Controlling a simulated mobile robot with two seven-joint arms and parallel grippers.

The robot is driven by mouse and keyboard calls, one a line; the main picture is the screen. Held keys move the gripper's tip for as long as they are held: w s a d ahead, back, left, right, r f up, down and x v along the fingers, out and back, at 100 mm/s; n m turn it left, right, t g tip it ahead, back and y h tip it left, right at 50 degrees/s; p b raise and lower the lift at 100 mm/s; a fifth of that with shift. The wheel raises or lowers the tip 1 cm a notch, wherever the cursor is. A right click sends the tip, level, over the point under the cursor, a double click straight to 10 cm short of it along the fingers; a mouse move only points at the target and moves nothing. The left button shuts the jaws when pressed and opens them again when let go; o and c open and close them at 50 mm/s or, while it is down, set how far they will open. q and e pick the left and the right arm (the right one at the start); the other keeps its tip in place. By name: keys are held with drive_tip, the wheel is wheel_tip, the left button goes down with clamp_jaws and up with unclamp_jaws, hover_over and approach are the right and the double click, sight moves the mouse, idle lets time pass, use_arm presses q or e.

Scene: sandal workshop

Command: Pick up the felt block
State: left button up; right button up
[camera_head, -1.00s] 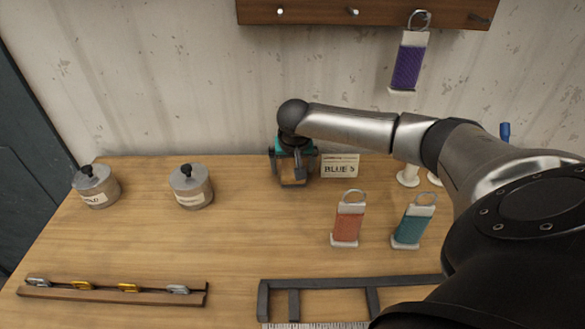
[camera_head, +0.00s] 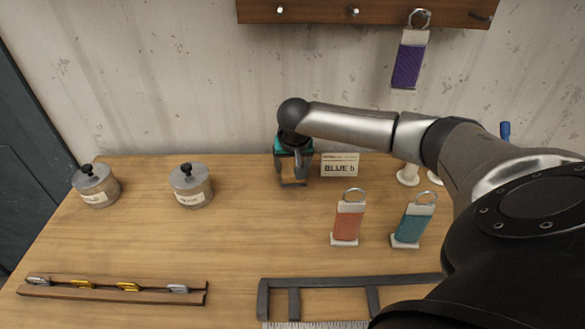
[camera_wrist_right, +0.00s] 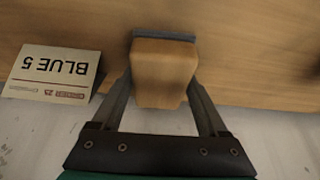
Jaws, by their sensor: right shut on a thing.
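The felt block (camera_wrist_right: 163,78) is a tan wooden block with a thin grey layer along one end, seen in the right wrist view. It sits between the two fingers of my right gripper (camera_wrist_right: 163,100), which is shut on it. In the head view my right gripper (camera_head: 293,170) points down at the back of the table, and the block (camera_head: 293,181) shows partly between its fingers, low at the tabletop. I cannot tell whether it touches the table. My left gripper is not in view.
A "BLUE 5" card (camera_head: 340,165) stands just right of the gripper. Orange (camera_head: 347,222) and teal (camera_head: 413,222) tags stand in front. Two lidded tins (camera_head: 191,187) are at left. A rack with clips (camera_head: 112,291) and a dark frame (camera_head: 335,283) lie near the front.

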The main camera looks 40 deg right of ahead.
sight(293, 163)
drive_tip(key=shift+d+r+b, duration=0.1)
drive_tip(key=shift+r+b, duration=0.1)
drive_tip(key=shift+b, duration=0.35)
wheel_tip(293, 163, up, 10)
drive_tip(key=shift+r+p, duration=0.1)
drive_tip(key=shift+p, duration=1)
